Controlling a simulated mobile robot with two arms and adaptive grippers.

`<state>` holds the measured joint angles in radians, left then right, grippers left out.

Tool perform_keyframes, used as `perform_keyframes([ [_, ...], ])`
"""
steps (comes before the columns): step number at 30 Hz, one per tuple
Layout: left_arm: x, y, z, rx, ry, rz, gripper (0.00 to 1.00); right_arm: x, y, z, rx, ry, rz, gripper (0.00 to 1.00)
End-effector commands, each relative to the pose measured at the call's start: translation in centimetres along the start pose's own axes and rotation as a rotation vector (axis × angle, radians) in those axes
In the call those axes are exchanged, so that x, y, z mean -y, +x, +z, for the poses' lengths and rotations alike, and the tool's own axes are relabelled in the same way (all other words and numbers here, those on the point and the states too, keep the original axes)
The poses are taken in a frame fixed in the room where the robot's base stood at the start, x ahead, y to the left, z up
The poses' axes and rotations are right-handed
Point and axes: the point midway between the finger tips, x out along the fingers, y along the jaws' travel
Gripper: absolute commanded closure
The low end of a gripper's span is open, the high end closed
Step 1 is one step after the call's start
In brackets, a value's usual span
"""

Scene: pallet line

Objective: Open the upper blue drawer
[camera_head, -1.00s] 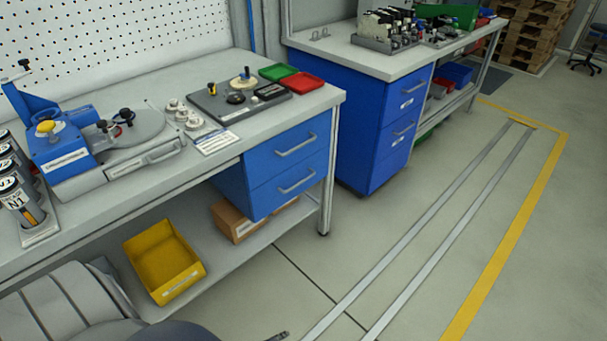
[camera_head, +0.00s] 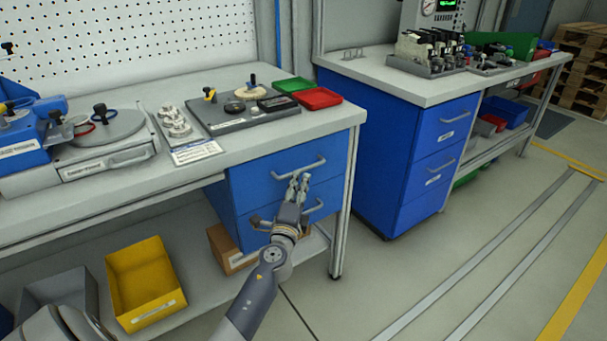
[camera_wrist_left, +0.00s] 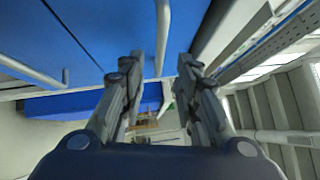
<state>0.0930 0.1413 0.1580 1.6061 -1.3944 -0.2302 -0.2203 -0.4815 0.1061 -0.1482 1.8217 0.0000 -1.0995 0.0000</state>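The upper blue drawer (camera_head: 260,181) is closed under the right end of the near bench, with a grey bar handle (camera_head: 300,168) across its front. The lower blue drawer (camera_head: 250,236) is closed below it, partly hidden by my left arm. My left gripper (camera_head: 299,181) is just in front of the upper handle, its fingers pointing up toward it. In the left wrist view my left gripper (camera_wrist_left: 160,62) is open, and the handle bar (camera_wrist_left: 163,35) appears between the two fingertips. I cannot tell whether they touch it. My right gripper is not in view.
The near benchtop (camera_head: 235,150) holds a tool tray, red bin (camera_head: 318,98) and green bin (camera_head: 293,84). A yellow bin (camera_head: 146,280) sits on the lower shelf. A second blue cabinet (camera_head: 400,150) stands to the right. The floor (camera_head: 400,275) in front is clear.

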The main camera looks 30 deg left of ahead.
Motion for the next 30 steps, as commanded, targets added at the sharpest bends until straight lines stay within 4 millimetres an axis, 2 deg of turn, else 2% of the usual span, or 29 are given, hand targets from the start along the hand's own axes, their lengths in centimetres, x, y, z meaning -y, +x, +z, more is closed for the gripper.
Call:
perform_keyframes([
  [3,0.0,2.4,0.0,0.001,0.0,-0.001,0.7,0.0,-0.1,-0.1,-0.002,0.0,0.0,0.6],
  [9,-0.1,4.9,-0.1,-0.001,-0.002,0.001,0.7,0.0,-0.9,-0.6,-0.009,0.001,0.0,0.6],
  [14,-0.1,5.7,-0.1,-0.001,-0.002,0.001,0.7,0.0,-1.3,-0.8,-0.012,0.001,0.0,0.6],
  [21,-0.1,5.8,0.0,-0.001,-0.001,0.002,0.7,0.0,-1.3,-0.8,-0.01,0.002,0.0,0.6],
  [22,-0.1,5.8,0.0,-0.001,-0.002,0.002,0.72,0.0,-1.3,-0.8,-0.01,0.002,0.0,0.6],
  [24,-0.1,5.8,0.0,-0.001,-0.002,0.002,0.88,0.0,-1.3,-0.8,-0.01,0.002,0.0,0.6],
  [26,-0.1,5.8,0.0,-0.001,-0.002,0.002,1.0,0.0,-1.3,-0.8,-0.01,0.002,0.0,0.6],
  [30,-0.1,5.8,-0.1,-0.001,-0.002,0.002,1.0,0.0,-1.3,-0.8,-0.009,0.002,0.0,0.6],
])
